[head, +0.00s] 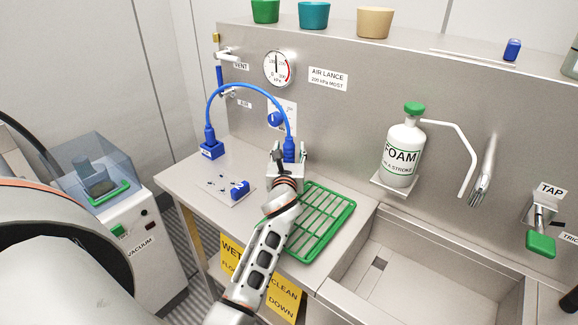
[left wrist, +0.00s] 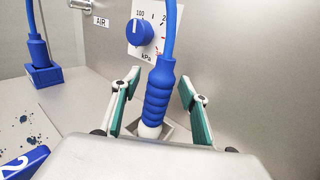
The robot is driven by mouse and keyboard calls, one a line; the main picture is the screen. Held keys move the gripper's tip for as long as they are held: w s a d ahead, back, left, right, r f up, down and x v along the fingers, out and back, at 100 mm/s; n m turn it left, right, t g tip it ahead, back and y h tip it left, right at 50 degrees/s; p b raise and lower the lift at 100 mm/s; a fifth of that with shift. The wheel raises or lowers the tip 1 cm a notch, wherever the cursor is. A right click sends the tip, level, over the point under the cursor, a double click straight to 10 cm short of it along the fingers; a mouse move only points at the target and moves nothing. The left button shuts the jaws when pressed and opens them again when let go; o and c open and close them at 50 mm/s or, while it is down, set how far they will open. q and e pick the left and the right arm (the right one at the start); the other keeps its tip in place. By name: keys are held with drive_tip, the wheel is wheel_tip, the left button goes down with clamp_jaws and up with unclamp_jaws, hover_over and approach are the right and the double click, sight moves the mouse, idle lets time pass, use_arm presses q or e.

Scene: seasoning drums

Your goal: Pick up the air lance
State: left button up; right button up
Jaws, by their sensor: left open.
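The air lance (head: 289,148) has a blue ribbed grip with a blue hose arching from its top. It stands nearly upright at the back of the steel bench, its white lower end in a square holder in the left wrist view (left wrist: 158,92). My left gripper (head: 288,155) is open around the grip, with one teal-padded finger on each side (left wrist: 160,98). Gaps show between the fingers and the grip, so it is not clamped. The hose's other end runs to a blue plug in a blue block (head: 211,150) on the left. My right gripper is not in view.
A green-framed rack (head: 320,222) lies right of my left arm, beside the sink (head: 425,265). A white plate with a blue block (head: 239,189) lies to the left. A pressure gauge (head: 279,68) and a foam bottle (head: 403,152) are at the back wall.

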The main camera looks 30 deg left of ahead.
use_arm(q)
clamp_jaws()
drive_tip(key=shift+r, duration=0.1)
